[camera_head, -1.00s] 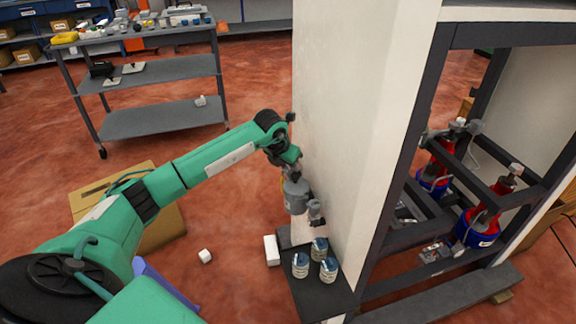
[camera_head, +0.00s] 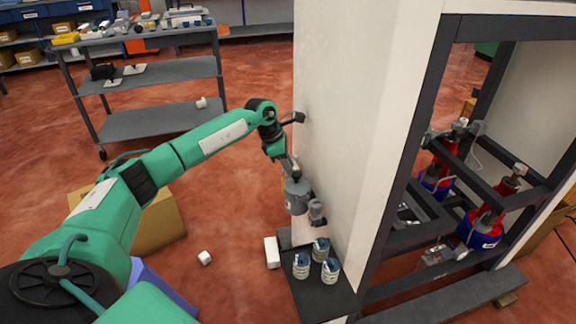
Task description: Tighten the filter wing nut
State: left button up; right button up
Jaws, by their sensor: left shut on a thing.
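The filter (camera_head: 297,195) looks like a grey cylindrical housing beside the left face of the tall white dispenser cabinet (camera_head: 345,110). A smaller grey fitting (camera_head: 317,211) sits at its lower right. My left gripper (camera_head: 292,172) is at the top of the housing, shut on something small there. That part is mostly hidden by the gripper and too small to make out; it is where the wing nut would be. My right gripper is not in view.
A dark shelf (camera_head: 312,302) at the cabinet's foot holds several jars (camera_head: 321,250). A white block (camera_head: 271,252) stands beside it. A cardboard box (camera_head: 160,222) and a small white cube (camera_head: 204,257) are on the red floor. A grey cart (camera_head: 160,122) stands behind.

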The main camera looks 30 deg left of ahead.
pick_arm(q)
jog(key=m, duration=0.2)
jog(key=shift+w+m+g+b, duration=0.15)
jog(key=shift+m+g+b, duration=0.15)
jog(key=shift+g+b, duration=0.1)
jog(key=shift+a+m+g+h+b, duration=0.1)
jog(key=shift+m+g+h+b, duration=0.3)
jog(key=shift+m, duration=0.7)
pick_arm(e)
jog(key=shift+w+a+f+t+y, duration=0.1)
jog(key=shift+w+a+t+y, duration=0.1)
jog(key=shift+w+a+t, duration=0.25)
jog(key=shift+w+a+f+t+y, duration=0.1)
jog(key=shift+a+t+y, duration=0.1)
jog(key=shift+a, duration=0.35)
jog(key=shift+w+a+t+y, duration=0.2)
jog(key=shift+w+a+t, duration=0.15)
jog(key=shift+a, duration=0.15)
pick_arm(q)
jog(key=o, duration=1)
jog(key=shift+c, duration=0.2)
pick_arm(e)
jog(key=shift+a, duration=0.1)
pick_arm(q)
jog(key=shift+r, duration=0.1)
